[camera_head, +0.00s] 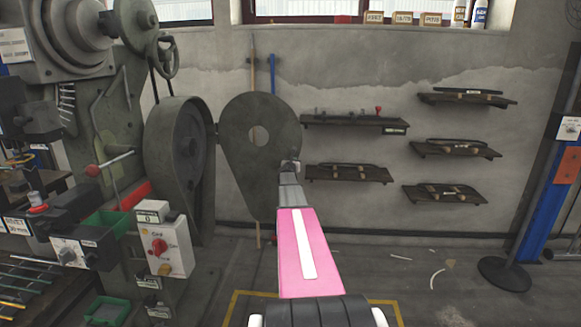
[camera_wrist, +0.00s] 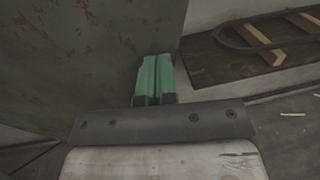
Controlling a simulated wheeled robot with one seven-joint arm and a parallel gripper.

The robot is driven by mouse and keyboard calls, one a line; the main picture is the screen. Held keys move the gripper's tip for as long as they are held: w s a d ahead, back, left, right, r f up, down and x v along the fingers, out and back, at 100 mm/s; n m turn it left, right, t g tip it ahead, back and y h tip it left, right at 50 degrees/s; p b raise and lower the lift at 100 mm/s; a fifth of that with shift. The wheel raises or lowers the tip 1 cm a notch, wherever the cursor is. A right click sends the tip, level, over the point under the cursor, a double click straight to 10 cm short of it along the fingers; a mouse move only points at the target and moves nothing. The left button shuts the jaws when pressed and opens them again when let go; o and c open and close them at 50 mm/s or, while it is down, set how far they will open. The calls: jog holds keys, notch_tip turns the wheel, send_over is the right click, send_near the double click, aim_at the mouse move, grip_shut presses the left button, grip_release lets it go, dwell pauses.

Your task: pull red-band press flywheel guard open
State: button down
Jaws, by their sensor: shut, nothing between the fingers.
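The flywheel guard (camera_head: 245,165) is a dark teardrop-shaped plate with a round hole. It stands swung out to the right of the press's flywheel (camera_head: 172,150), which is uncovered, and joins the press side at its left edge. A red band (camera_head: 134,198) shows low on the press body. My gripper (camera_head: 291,165) is at the guard's right edge, and its fingers are shut and empty. In the wrist view the green fingertips (camera_wrist: 154,65) are together, beside the guard's dark surface (camera_wrist: 80,60). I cannot tell whether they touch it.
Wall shelves (camera_head: 355,122) with tools are to the right of the guard. A white control box (camera_head: 165,248) with a red knob and green bins (camera_head: 107,224) are on the press side. A blue post (camera_head: 545,195) stands at far right. The floor between is mostly clear.

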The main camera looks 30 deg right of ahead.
jog(key=x, duration=0.6)
jog(key=shift+r, duration=0.1)
jog(key=shift+d, duration=0.1)
jog(key=s+d+v, duration=0.1)
jog(key=v, duration=1.4)
jog(key=s+a+f+n+g+y, duration=0.1)
jog(key=s+a+f+n+y, duration=0.25)
jog(key=a+n, duration=0.6)
jog(key=s+a+f+n+g+y, duration=0.1)
jog(key=s+a+f+n+y, duration=0.3)
jog(key=a+n, duration=0.55)
jog(key=s+a+f+n+g+y, duration=0.1)
jog(key=s+a+f+n+y, duration=0.35)
jog(key=a, duration=0.95)
jog(key=s+a+f+n+g, duration=0.3)
jog(key=s+a+n+g, duration=0.2)
jog(key=s+n, duration=0.5)
jog(key=s+a+f+n+g, duration=0.3)
jog(key=s+a+n+g, duration=0.2)
jog(key=s, duration=1.1)
jog(key=a+n, duration=0.3)
jog(key=n, duration=0.3)
jog(key=shift+s+a, duration=0.2)
